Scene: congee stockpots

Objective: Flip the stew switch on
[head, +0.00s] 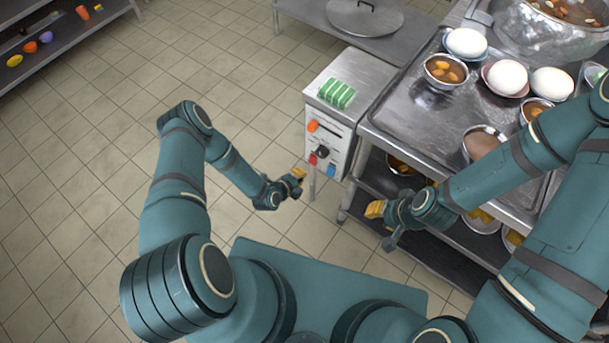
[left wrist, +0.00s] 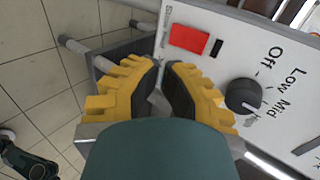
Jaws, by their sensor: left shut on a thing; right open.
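The control box (head: 330,140) has a white front panel with an orange part (head: 313,126), a black knob (head: 321,152), a red switch (head: 313,160) and a blue switch (head: 332,170). My left gripper (head: 299,178) is low in front of the box, near the panel's lower left. In the left wrist view, its yellow fingers (left wrist: 160,68) are closed just beside the red switch (left wrist: 190,38); what is between them is hidden. The black knob (left wrist: 243,96) is to their right, marked Off, Low, Mid. My right gripper (head: 376,209) is open and apart from the box.
The tiled floor at left is clear.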

